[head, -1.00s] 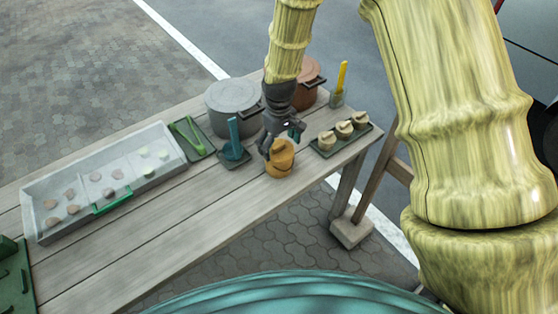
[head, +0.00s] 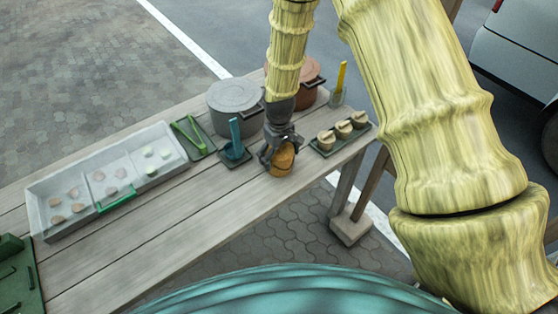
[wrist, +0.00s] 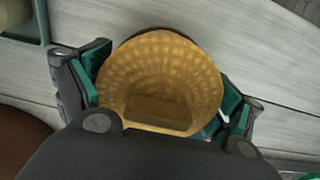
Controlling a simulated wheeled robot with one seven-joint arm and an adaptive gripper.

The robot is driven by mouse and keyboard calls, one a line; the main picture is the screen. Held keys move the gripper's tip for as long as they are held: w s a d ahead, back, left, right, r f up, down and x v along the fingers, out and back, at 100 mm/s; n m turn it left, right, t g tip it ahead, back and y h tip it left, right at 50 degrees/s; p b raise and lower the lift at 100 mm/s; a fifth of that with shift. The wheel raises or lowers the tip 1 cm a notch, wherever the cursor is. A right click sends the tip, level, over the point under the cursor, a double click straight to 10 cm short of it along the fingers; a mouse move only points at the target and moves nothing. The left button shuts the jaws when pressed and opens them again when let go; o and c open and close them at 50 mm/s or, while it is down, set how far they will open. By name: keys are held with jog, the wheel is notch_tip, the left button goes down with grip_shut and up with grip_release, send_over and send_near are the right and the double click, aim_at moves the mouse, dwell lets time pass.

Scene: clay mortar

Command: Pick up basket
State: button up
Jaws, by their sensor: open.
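The basket (head: 283,160) is a small yellow-orange woven container standing on the wooden table near its front edge. In the wrist view the basket (wrist: 160,75) fills the middle, seen from above, with a flat brownish band across its near part. My gripper (head: 276,158) points down over the basket and hides part of it. In the wrist view the open gripper (wrist: 162,92) has one teal-padded finger to the left of the basket and one to the right. Whether the pads touch it, I cannot tell.
A grey pot (head: 235,107) and a brown pot (head: 308,80) stand behind. A blue scoop (head: 235,140) sits to the left, and a tray of several small cups (head: 343,131) to the right. A grey sectioned tray (head: 40,205) lies far left. The table front (head: 190,225) is bare.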

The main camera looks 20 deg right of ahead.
jog(key=c, duration=0.9)
jog(key=shift+w+r, duration=0.1)
jog(key=shift+r, duration=0.05)
